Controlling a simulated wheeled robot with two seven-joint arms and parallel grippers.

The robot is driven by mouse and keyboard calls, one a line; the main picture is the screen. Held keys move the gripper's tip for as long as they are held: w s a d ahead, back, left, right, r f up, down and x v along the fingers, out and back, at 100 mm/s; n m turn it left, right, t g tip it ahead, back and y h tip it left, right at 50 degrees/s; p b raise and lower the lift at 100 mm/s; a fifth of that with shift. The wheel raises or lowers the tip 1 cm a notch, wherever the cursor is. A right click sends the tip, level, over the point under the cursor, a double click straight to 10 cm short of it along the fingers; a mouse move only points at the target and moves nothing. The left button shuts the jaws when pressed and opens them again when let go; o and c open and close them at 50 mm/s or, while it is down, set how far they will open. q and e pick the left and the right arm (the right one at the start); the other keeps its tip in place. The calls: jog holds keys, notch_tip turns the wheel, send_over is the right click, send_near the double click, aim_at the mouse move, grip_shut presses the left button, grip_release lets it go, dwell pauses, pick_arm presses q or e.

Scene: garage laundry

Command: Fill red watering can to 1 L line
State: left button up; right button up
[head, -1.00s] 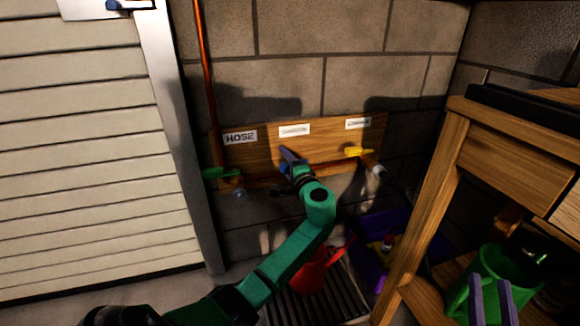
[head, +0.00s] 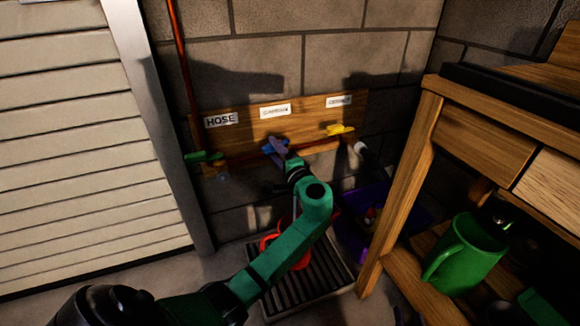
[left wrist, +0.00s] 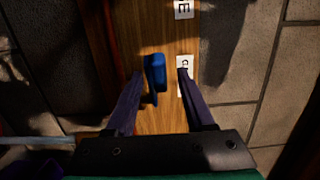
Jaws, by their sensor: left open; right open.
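The red watering can (head: 270,246) stands on a dark slatted drain grate (head: 322,258) below the taps. My left arm covers much of it, and its 1 L line and water level cannot be seen. My left gripper (head: 277,146) is at the middle tap with its blue handle (head: 268,147), under the middle label (head: 275,111). In the left wrist view, the blue handle (left wrist: 155,72) lies between the open fingers of my left gripper (left wrist: 160,76), closer to the left finger. I cannot tell whether they touch. My right gripper is not in view.
A green tap handle (head: 203,156) is left, under the HOSE label (head: 221,119); a yellow one (head: 340,130) is right. A purple bin (head: 352,246) stands right of the grate. A wooden bench (head: 402,190) holds a green watering can (head: 465,252) on its lower shelf.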

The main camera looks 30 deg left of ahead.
pick_arm(q)
jog(key=v, duration=0.3)
jog(key=shift+p, duration=0.4)
jog(key=p, duration=0.1)
send_near(273, 148)
jog(key=shift+d+f, duration=0.1)
jog(key=shift+f, duration=0.05)
pick_arm(e)
jog(key=s+f+g, duration=0.3)
jog(key=s+f, duration=0.3)
jog(key=s, duration=0.1)
jog(key=shift+f+g, duration=0.3)
